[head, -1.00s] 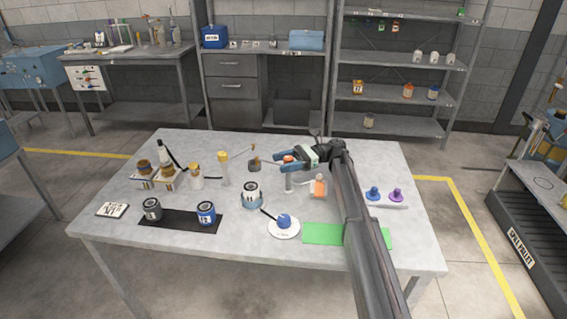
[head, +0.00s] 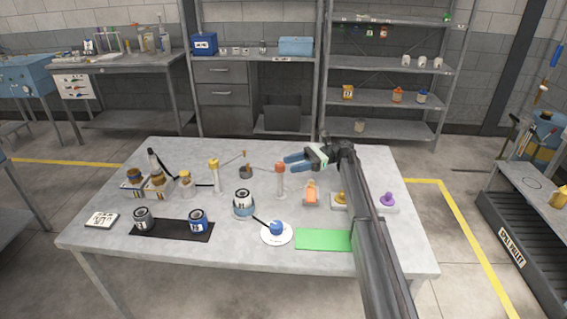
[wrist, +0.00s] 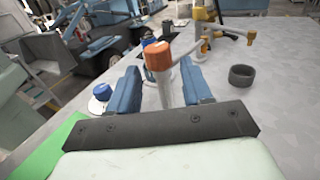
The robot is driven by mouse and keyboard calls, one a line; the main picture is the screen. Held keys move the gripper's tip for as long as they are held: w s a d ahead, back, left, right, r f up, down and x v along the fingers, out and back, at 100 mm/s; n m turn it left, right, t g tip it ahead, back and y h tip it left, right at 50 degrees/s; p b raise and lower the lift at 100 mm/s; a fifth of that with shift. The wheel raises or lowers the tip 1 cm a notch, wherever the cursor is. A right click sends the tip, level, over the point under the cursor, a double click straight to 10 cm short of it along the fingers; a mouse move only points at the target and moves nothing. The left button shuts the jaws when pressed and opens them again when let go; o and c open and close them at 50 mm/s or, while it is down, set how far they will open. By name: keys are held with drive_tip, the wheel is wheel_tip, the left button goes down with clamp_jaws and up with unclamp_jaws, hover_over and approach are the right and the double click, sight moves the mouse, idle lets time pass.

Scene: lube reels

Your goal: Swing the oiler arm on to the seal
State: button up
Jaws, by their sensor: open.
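An orange-capped post (head: 280,180) stands right of centre on the table, with a thin arm reaching left from its cap toward a dark round cup-like piece (head: 246,172). In the wrist view this post (wrist: 161,62) stands between my open fingers, its arm pointing away to the upper right, and the dark ring (wrist: 242,75) sits right of them. I cannot tell whether the arm's tip is over the ring. A yellow-capped post (head: 215,178) with its own arm stands further left. My gripper (head: 294,161) is open at the orange cap's right; contact is unclear.
A white-blue can (head: 243,203), a saucer (head: 276,239) and a green mat (head: 323,240) lie nearer the front. My arm covers part of the right side.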

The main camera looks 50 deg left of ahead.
drive_tip(key=shift+w+d+f+t+y, duration=0.15)
drive_tip(key=shift+w+t, duration=0.2)
drive_tip(key=shift+t, duration=0.25)
drive_tip(key=shift+w+d+r+t+y, duration=0.15)
drive_tip(key=shift+w+t, duration=0.2)
drive_tip(key=shift+t, duration=0.25)
drive_tip(key=shift+c, duration=1.4)
drive_tip(key=shift+w+a+f+t, duration=0.1)
drive_tip(key=shift+w+f+t, duration=0.05)
drive_tip(key=shift+t, duration=0.35)
drive_tip(key=shift+w+a+f+t, duration=0.1)
drive_tip(key=shift+w+t, duration=0.05)
drive_tip(key=shift+t, duration=0.35)
drive_tip(key=shift+c, duration=0.8)
drive_tip(key=a+t, duration=0.1)
drive_tip(key=s+a+n+t, duration=0.1)
drive_tip(key=t, duration=0.1)
drive_tip(key=a+n+t+h, duration=0.1)
drive_tip(key=shift+s+r, duration=0.3)
drive_tip(key=shift+s, duration=0.05)
clamp_jaws()
drive_tip(key=s+a+r+n+t+h, duration=0.3)
drive_tip(key=s+a+r+n+t, duration=0.45)
drive_tip(key=s+r+t, duration=0.35)
wheel_tip(320, 180, down, 11)
drive_tip(key=w+t, duration=0.1)
drive_tip(key=shift+w+a+r, duration=0.2)
drive_tip(key=shift+w+a, duration=0.05)
